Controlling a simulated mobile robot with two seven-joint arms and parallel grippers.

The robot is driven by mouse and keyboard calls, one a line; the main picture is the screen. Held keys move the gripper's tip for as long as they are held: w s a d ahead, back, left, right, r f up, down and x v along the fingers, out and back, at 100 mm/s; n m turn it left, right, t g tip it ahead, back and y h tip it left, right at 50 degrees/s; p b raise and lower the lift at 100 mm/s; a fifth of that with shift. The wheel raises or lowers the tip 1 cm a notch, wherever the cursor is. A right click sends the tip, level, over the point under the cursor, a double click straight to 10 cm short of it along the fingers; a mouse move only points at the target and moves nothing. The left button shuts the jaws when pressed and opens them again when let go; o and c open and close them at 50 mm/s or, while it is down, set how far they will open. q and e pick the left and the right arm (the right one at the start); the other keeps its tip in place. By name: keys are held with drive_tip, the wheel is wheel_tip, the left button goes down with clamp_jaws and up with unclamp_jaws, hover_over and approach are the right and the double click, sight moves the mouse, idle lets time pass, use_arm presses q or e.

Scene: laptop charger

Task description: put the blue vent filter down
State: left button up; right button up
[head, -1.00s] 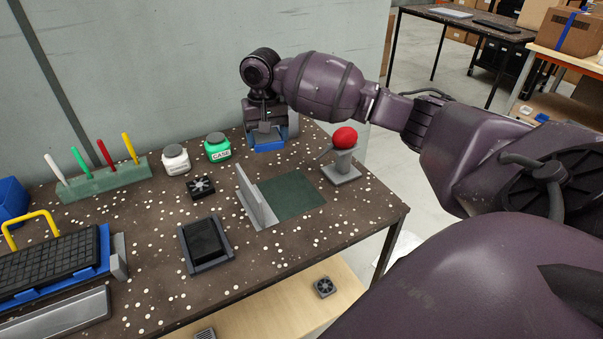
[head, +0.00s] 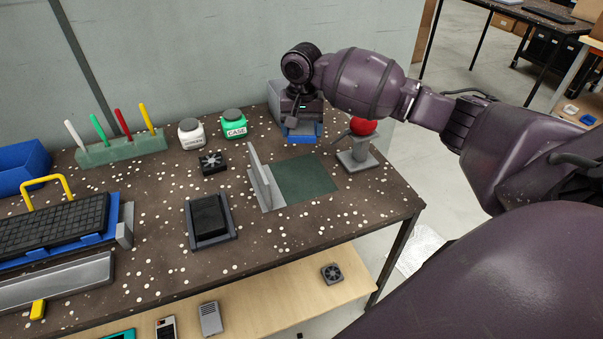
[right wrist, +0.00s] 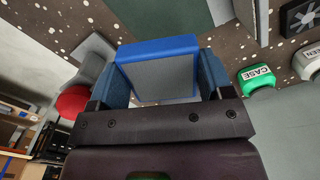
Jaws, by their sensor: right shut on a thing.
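The blue vent filter (head: 303,137) has a blue edge and a grey face. My right gripper (head: 301,122) is shut on it, near the back right of the table in the head view. In the right wrist view the filter (right wrist: 158,48) sits between the two fingers (right wrist: 160,80), blue edge outward. Whether its underside touches the table cannot be told. My left gripper is not in view.
A grey box-like thing (head: 275,97) stands behind my right gripper, partly hidden. A red ball (head: 363,126) on a grey stand is close on the right. A green mat (head: 308,178) with a grey upright plate (head: 259,178) lies in front.

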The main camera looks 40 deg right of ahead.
drive_tip(key=b, duration=0.2)
hover_over(302, 179)
wheel_tip(302, 179, down, 9)
drive_tip(key=shift+r, duration=0.1)
wheel_tip(302, 179, down, 6)
drive_tip(key=shift+r+b, duration=0.15)
drive_tip(key=shift+b, duration=0.35)
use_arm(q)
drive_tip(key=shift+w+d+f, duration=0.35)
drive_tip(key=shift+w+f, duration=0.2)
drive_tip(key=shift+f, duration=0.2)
use_arm(e)
drive_tip(key=o, duration=0.9)
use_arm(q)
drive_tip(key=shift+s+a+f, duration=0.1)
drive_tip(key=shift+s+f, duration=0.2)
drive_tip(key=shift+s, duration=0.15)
